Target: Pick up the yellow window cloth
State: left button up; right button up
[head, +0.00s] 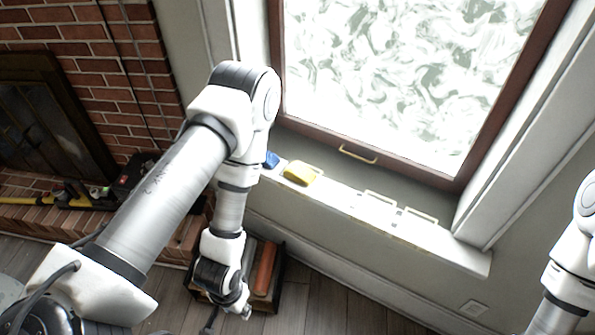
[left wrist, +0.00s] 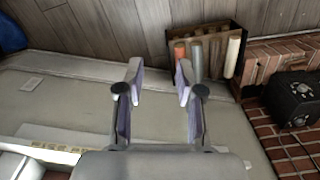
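The yellow window cloth (head: 301,173) lies on the white window sill (head: 345,204), near its left end, below the window. I cannot make it out for certain in the left wrist view. My left arm reaches in front of the wall, and its wrist hangs below the sill, lower than the cloth and to its left. In the left wrist view, my left gripper (left wrist: 159,72) is open with nothing between its fingers. Of my right arm, only links show at the right edge; its gripper is out of view.
A blue item (head: 271,160) lies left of the cloth, partly behind my arm. Two pale rectangular items (head: 379,199) (head: 416,216) lie farther right on the sill. A dark box of upright items (head: 266,275) stands on the floor below. The brick hearth (left wrist: 262,68) is beside it.

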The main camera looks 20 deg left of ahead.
aim_at(302, 174)
jog(key=i+j+z, duration=0.25)
jog(key=j, duration=0.2)
jog(key=j+z, duration=0.2)
jog(key=j, duration=0.25)
jog(key=i+j+z, duration=0.25)
jog(key=j, duration=0.3)
jog(key=k+l, duration=0.05)
jog(key=k, duration=0.05)
